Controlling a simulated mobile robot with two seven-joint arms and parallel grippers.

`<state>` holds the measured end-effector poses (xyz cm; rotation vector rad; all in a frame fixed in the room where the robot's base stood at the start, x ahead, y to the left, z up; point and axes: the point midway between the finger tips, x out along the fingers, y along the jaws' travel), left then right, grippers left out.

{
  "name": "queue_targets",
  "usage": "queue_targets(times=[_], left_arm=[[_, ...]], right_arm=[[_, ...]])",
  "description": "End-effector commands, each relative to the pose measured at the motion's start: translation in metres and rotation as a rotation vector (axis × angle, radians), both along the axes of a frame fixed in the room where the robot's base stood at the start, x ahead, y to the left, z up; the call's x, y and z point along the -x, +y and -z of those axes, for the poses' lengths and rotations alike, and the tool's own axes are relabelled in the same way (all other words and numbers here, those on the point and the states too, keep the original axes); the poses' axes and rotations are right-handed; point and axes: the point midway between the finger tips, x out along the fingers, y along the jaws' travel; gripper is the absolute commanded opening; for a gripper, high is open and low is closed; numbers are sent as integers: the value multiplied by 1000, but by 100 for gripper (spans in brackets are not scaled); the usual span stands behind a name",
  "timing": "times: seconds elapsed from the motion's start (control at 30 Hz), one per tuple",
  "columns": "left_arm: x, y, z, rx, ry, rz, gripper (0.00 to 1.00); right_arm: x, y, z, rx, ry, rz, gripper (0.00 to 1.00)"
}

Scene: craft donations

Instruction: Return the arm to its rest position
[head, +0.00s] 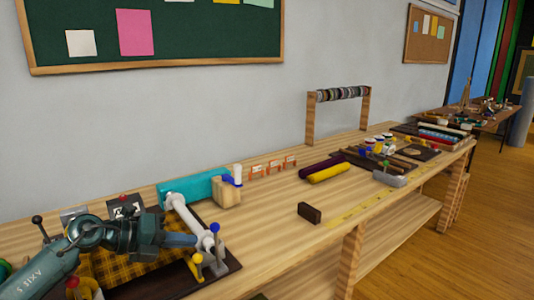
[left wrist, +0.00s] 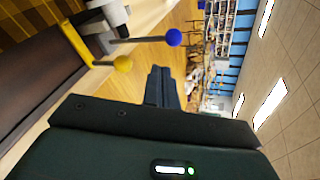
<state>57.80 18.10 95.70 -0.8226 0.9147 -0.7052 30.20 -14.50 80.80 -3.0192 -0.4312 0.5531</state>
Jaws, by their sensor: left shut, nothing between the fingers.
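My left arm comes in from the lower left in the head view, a teal arm over the tray with yellow-and-black checked cloth (head: 130,272). My left gripper (head: 190,240) points right, close to the white roller (head: 188,217) of that device. Whether it touches the roller cannot be told. In the left wrist view the gripper's fingers (left wrist: 160,88) are together with nothing between them. A blue-knobbed lever (left wrist: 173,38) and a yellow-knobbed lever (left wrist: 123,64) stand close by, apart from the fingers. My right gripper is not seen.
The wooden workbench (head: 285,233) runs back to the right. A dark brown block (head: 309,212) lies near its front edge. Bare bench lies right of the device.

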Motion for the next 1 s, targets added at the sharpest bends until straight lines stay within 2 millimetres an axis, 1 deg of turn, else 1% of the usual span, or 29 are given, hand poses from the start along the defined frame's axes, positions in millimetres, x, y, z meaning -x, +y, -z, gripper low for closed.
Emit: queue_targets(times=[0.03,0.1,0.17,0.2,0.3,0.37,0.4,0.47,0.57,0.6,0.67,0.7,0.77,0.8,0.9,1.0], left_arm=[[11,-20,1,99,25,5,0],[25,-43,2,245,60,-8,0],[37,-60,3,387,104,-38,0],[46,-69,2,491,141,-71,0],[65,-80,5,748,261,-200,0],[76,-80,11,888,346,-305,0],[83,-77,17,974,409,-384,0],[96,-70,31,1089,511,-515,0],[124,-57,62,1242,698,-758,0],[138,-51,76,1289,778,-860,0],[163,-45,98,1343,898,-1010,0],[180,-41,111,1368,974,-1102,0],[205,-38,128,1392,1079,-1225,0],[221,-37,138,1400,1142,-1295,0],[253,-36,155,1409,1261,-1422,0],[270,-37,163,1406,1324,-1486,0]], right_arm=[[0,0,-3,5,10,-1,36],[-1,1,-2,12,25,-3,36],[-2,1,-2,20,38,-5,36],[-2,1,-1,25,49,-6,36],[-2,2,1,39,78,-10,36],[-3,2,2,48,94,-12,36],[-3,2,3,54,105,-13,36],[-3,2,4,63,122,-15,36],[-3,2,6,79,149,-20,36],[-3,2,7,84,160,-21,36],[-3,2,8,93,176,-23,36],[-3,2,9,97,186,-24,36],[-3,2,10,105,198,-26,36],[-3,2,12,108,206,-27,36],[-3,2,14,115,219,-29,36],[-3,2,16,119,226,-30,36]])
